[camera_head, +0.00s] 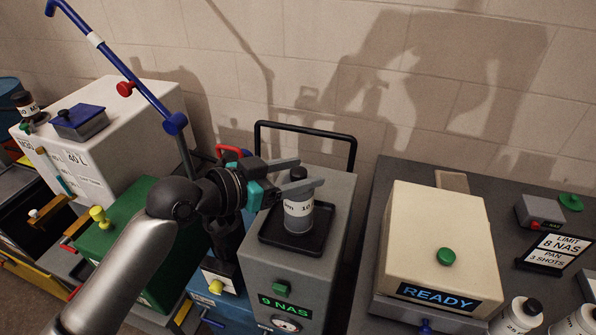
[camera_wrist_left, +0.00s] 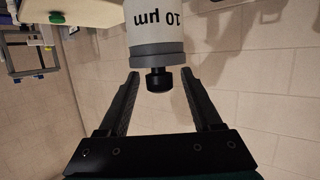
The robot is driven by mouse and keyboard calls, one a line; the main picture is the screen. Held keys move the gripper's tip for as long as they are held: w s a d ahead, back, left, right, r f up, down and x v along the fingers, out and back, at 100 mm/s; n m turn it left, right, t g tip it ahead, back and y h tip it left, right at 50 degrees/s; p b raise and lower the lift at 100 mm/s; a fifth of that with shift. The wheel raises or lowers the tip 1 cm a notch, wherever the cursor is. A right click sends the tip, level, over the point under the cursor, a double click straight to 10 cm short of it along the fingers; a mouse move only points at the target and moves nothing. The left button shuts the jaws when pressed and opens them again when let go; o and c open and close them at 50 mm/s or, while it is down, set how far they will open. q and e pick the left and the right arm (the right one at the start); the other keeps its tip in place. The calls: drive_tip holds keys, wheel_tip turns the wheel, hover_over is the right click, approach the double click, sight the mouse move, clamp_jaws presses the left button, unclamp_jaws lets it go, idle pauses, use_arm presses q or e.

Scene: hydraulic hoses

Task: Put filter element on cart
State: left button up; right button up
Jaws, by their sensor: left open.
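The filter element (camera_head: 298,212) is a grey and white cylinder labelled "10 µm" with a dark top knob. It stands upright in a black tray (camera_head: 268,238) on top of the grey cart (camera_head: 262,272), which has a black handle and a "9 NAS" display. My left gripper (camera_head: 305,172) is open at the top of the filter element. In the left wrist view the filter element (camera_wrist_left: 156,45) shows its black knob between the open fingers (camera_wrist_left: 158,98), with gaps on both sides. My right gripper is not in view.
A beige box reading "READY" (camera_head: 435,240) with a green button stands on the dark bench at right. White bottles (camera_head: 518,316) and a limit sign (camera_head: 553,255) are further right. A white tank (camera_head: 95,140) and green box (camera_head: 120,230) are at left.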

use_arm(q)
drive_tip(key=shift+r, duration=0.15)
drive_tip(key=shift+s+a+r, duration=0.1)
drive_tip(key=shift+a, duration=0.05)
drive_tip(key=b+v, duration=0.1)
drive_tip(key=v, duration=1)
drive_tip(key=shift+s+a+r+b, duration=0.2)
drive_tip(key=shift+b, duration=0.15)
